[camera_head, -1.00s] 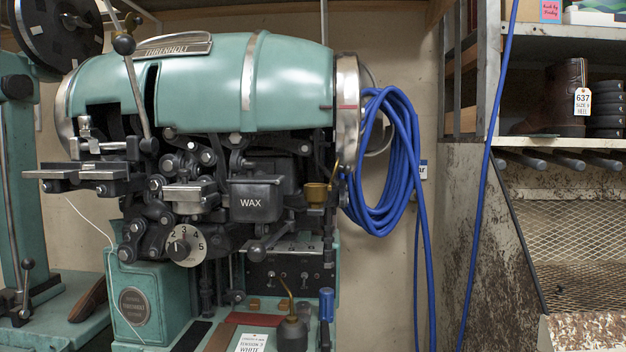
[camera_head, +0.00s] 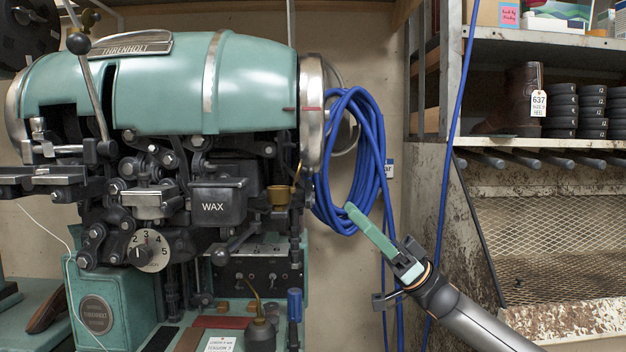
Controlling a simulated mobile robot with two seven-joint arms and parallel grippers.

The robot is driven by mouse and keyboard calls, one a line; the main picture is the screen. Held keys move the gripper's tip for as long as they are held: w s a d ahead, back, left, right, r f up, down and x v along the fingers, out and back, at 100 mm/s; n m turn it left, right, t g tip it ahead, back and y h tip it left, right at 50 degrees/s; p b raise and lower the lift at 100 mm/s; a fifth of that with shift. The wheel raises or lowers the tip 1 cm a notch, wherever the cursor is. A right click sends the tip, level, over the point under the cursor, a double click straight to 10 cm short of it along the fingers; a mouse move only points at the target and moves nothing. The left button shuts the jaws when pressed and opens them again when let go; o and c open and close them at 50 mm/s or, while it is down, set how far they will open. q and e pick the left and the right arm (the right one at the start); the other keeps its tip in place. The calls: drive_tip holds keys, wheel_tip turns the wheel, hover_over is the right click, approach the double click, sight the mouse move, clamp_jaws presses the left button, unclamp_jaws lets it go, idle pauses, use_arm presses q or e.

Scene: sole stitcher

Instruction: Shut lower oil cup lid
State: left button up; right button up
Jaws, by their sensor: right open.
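The brass oil cup (camera_head: 279,196) is on the right side of the teal stitching machine, just right of the black WAX box. A thin brass piece, which looks like its lid (camera_head: 297,173), stands tilted up at the cup's right edge, so the cup looks open. My right gripper (camera_head: 365,257) is in from the lower right, to the right of and below the cup, and apart from it. Its fingers are spread and empty, one of them pale green. My left gripper is not in view.
A coil of blue hose (camera_head: 350,165) hangs between the cup and the right-hand shelving, beside my right gripper. The WAX box (camera_head: 218,205) is close left of the cup. An oil can (camera_head: 260,333) stands below. A rusty mesh rack (camera_head: 540,240) is at the right.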

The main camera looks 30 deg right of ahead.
drive_tip(key=x, duration=0.9)
drive_tip(key=shift+a+r, duration=0.2)
drive_tip(key=shift+w, duration=0.1)
drive_tip(key=shift+c, duration=0.2)
clamp_jaws()
